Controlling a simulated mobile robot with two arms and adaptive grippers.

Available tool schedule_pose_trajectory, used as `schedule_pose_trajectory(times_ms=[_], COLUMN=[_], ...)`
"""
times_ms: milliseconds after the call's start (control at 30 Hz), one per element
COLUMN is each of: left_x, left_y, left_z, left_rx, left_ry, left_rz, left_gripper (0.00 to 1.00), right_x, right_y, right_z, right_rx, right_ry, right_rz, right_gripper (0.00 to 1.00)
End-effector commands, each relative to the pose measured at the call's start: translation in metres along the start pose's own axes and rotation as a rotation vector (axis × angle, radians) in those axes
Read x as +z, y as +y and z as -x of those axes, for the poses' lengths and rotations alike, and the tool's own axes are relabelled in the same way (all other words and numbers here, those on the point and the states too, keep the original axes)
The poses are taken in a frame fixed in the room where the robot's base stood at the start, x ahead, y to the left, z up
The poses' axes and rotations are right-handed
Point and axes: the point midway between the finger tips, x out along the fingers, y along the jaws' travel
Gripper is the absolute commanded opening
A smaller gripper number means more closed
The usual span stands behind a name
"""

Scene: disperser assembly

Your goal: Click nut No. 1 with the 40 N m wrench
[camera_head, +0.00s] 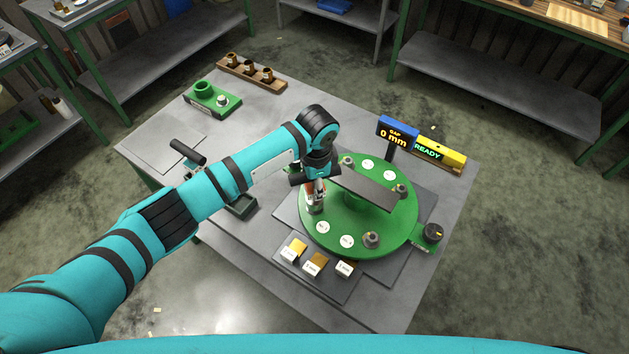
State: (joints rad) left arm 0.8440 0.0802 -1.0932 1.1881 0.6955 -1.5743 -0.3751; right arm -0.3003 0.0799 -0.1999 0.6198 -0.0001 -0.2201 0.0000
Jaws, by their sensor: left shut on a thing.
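My left gripper (316,172) is over the left side of the round green plate (345,215). It is shut on what looks like a wrench with a dark handle; the gripper hides much of it. A part with red and white on it (314,198) reaches down below the gripper to the plate's left edge. Whether it touches a nut there is hidden. Other nuts stand on the plate at the back (347,163), right (401,190) and front (371,240). White round labels (323,227) lie between them, too small to read. My right gripper is not in view.
A dark flat bar (368,190) spans the plate. A blue display (397,133) reads "GAP 0 mm", beside a yellow box (441,156) reading "READY". Another black-handled tool (188,152) stands at left. Small blocks (315,263) lie in front. A black knob (433,232) is at right.

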Motion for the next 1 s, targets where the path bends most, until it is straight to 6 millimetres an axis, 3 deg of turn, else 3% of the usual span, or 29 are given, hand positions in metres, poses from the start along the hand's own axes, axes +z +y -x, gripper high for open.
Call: schedule_pose_trajectory(times_ms=[667, 1000], left_x=[-0.001, 0.0], left_y=[0.0, 0.0], left_z=[-0.015, -0.015], left_rx=[-0.002, -0.002], left_ry=[0.004, 0.017], left_rz=[-0.006, -0.21], left_gripper=[0.0, 0.0], right_x=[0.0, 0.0], right_y=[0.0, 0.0], right_z=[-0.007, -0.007], right_rx=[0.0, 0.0], right_ry=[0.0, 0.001], right_rz=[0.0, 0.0], right_gripper=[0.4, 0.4])
